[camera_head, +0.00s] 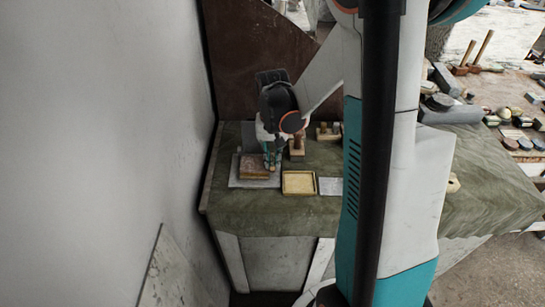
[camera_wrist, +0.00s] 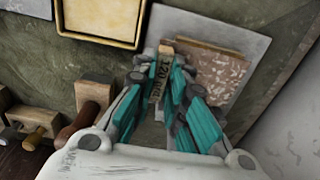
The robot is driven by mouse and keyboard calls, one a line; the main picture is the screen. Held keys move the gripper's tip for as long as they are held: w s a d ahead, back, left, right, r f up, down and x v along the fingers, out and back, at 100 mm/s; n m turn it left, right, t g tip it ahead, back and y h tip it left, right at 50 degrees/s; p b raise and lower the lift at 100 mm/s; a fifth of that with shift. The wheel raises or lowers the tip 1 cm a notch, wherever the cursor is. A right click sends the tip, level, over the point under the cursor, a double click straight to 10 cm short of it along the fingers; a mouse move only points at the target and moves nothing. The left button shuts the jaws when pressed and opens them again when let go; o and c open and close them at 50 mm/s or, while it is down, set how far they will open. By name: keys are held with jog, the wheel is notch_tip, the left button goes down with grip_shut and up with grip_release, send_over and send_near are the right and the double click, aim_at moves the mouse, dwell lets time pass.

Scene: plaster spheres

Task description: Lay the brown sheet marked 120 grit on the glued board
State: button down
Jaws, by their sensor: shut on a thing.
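My gripper (camera_wrist: 164,88) is shut on a narrow tan-brown piece (camera_wrist: 165,66) whose dark lettering looks like 120 grit, so I take it as the brown sheet; it shows small, between the fingers. The glued board (camera_wrist: 220,76), brown with pale blotches, lies on a grey sheet just right of my fingers in the wrist view. In the head view the board (camera_head: 255,166) is just left of my gripper (camera_head: 271,163), which points down. The held sheet cannot be made out there. I cannot tell whether it touches anything below.
The board rests on a grey sheet (camera_wrist: 170,25). A shallow wood-rimmed tray (camera_head: 299,194) stands right of it, with a pale sheet (camera_head: 330,186) beyond. Wooden-handled blocks (camera_wrist: 92,97) stand close to my gripper. A wall (camera_head: 120,120) rises at the left.

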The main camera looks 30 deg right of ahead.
jog(key=shift+f+b, duration=0.55)
jog(key=shift+f, duration=0.1)
jog(key=c, duration=1.5)
grip_release()
jog(key=shift+c, duration=0.2)
jog(key=shift+r, duration=0.15)
jog(key=shift+r+p, duration=1.4)
jog(key=shift+r, duration=0.5)
